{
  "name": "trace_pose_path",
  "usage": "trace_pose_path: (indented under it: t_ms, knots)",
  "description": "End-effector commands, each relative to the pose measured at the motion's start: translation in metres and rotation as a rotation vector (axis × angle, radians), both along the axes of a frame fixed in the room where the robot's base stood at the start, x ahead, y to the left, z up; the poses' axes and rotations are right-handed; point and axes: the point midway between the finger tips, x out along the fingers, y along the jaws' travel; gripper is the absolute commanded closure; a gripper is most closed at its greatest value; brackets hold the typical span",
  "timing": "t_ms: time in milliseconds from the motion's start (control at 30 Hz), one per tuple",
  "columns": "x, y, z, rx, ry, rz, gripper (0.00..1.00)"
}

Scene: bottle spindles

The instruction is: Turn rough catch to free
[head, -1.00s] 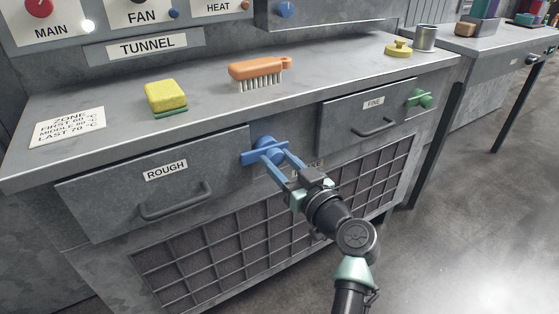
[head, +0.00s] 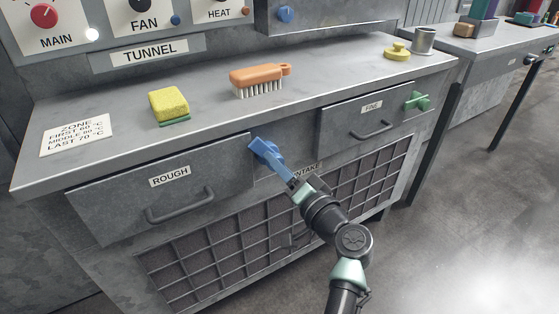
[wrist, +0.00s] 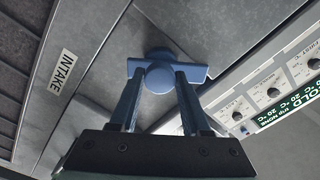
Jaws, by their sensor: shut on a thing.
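The rough catch (head: 262,148) is a blue knob with a crossbar, at the right end of the drawer labelled ROUGH (head: 160,190). Its bar slants steeply in the head view, off the level. In the wrist view the catch (wrist: 160,76) sits between my fingertips, its bar spanning across them. My gripper (head: 272,163) is shut on the catch, reaching it from the front right. In the head view the fingers overlap and hide part of the catch. Both fingers show in the wrist view (wrist: 158,92).
The FINE drawer (head: 365,118) with its green catch (head: 417,101) is to the right. A grille (head: 215,262) lies below. On the bench top are a yellow sponge (head: 168,104), an orange brush (head: 258,76), a yellow knobbed piece (head: 397,50) and a metal cup (head: 424,40).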

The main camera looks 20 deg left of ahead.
Motion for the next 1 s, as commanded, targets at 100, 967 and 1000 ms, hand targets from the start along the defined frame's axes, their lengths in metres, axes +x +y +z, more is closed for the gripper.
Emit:
trace_pose_path:
  t_ms: [100, 967, 1000]
  knots:
    - [-0.0004, -0.0003, 0.0015, 0.069, 0.092, 0.0, 1.0]
    - [-0.0006, -0.0001, -0.0009, 0.39, 0.503, 0.001, 1.0]
    - [-0.0007, -0.0001, -0.0011, 0.393, 0.508, 0.0, 1.0]
